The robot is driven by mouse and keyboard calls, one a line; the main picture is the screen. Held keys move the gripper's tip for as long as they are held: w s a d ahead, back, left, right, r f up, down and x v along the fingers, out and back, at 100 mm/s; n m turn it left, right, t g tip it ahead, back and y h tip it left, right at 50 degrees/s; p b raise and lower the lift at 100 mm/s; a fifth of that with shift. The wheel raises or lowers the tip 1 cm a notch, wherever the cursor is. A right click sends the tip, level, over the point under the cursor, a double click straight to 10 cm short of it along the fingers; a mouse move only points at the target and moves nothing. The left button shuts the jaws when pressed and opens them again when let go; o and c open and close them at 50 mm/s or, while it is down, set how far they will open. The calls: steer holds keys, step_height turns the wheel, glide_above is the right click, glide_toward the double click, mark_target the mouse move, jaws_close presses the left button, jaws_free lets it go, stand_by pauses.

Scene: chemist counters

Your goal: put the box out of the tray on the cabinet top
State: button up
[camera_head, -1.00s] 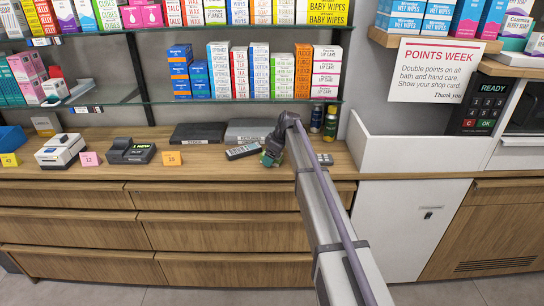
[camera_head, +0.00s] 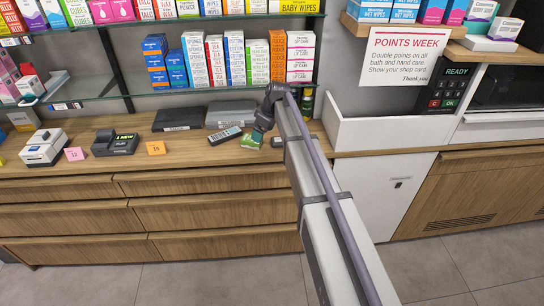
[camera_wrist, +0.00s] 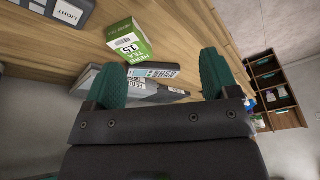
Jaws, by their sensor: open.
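A small green and white box (camera_head: 252,140) rests on the wooden counter top, just below my gripper in the head view. In the wrist view the box (camera_wrist: 128,40) shows a label with "15" and lies beyond the fingers, left of the middle. No tray is clearly seen around the box.
A dark handheld device (camera_head: 225,134) lies left of the box. A white open bin (camera_head: 395,132) is at right. Shelves of cartons hang above. A printer (camera_head: 115,143) and price cards stand left.

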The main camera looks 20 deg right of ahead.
steer(key=s+a+m+g+h, duration=0.1)
steer(key=s+m, duration=0.8)
steer(key=s, duration=2.5)
steer(key=shift+a+f+g+h, duration=0.4)
steer(key=shift+a+h, duration=0.3)
steer(key=shift+h, duration=0.3)
steer(key=shift+r, duration=0.1)
